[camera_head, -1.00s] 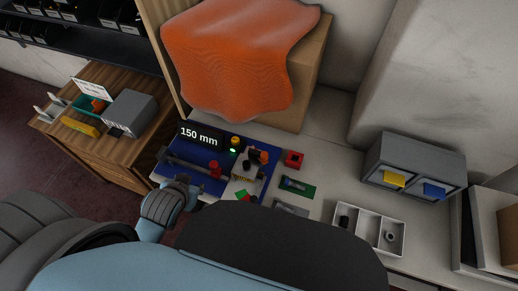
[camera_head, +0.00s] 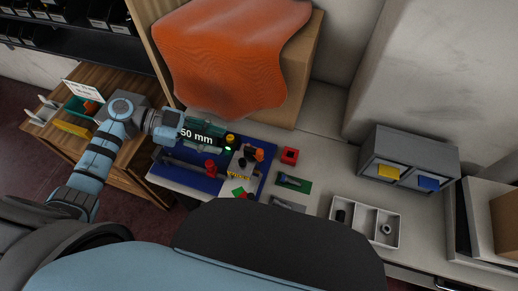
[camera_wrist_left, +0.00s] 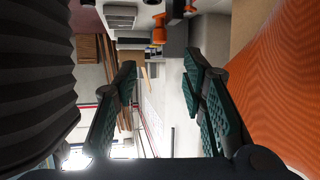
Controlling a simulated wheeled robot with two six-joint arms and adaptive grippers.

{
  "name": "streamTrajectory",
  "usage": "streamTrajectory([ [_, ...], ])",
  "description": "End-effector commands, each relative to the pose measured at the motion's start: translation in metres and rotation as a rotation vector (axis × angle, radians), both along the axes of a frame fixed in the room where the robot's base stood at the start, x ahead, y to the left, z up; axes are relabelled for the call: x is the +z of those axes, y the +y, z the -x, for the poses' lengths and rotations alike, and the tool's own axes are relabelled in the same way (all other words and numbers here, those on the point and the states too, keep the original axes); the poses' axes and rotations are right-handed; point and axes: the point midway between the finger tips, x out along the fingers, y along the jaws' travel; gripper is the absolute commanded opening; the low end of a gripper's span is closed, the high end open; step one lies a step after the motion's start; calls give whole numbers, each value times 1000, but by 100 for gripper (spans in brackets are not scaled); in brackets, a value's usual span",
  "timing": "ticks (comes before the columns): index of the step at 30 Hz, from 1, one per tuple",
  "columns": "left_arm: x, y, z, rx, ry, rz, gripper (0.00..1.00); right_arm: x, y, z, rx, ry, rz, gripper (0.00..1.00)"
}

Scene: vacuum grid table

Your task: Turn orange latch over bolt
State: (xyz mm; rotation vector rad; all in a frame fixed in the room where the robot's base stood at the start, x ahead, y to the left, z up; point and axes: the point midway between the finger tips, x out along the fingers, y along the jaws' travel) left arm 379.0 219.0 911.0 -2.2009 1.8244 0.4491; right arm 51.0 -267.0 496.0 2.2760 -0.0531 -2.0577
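The orange latch (camera_head: 257,154) is a small orange piece at the right side of the blue board (camera_head: 205,180), in the head view. Small dark parts sit beside it; I cannot make out which is the bolt. My left gripper (camera_head: 212,130) reaches in from the left over the board's back edge, left of the latch and apart from it. In the left wrist view my left gripper (camera_wrist_left: 160,68) has its green-padded fingers spread wide with nothing between them. An orange piece (camera_wrist_left: 159,28) shows beyond the fingertips at the top there; it looks like the latch. My right gripper is not in view.
A yellow button (camera_head: 230,140) and red knob (camera_head: 210,167) are on the board. A red block (camera_head: 289,156) and white divided tray (camera_head: 365,222) lie right. An orange cloth (camera_head: 230,60) drapes a box behind.

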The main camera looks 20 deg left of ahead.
Motion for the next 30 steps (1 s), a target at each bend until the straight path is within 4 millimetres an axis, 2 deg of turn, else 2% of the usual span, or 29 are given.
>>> streamTrajectory([
  [9,-33,-83,-15,0,-5,9,38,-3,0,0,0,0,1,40],
  [13,-42,-104,-20,-1,-6,8,38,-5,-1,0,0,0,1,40],
  [18,-47,-116,-22,0,-6,5,38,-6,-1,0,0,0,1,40],
  [26,-47,-117,-22,0,-6,5,38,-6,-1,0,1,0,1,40],
  [30,-47,-117,-22,1,-7,5,15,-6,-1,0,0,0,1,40],
])
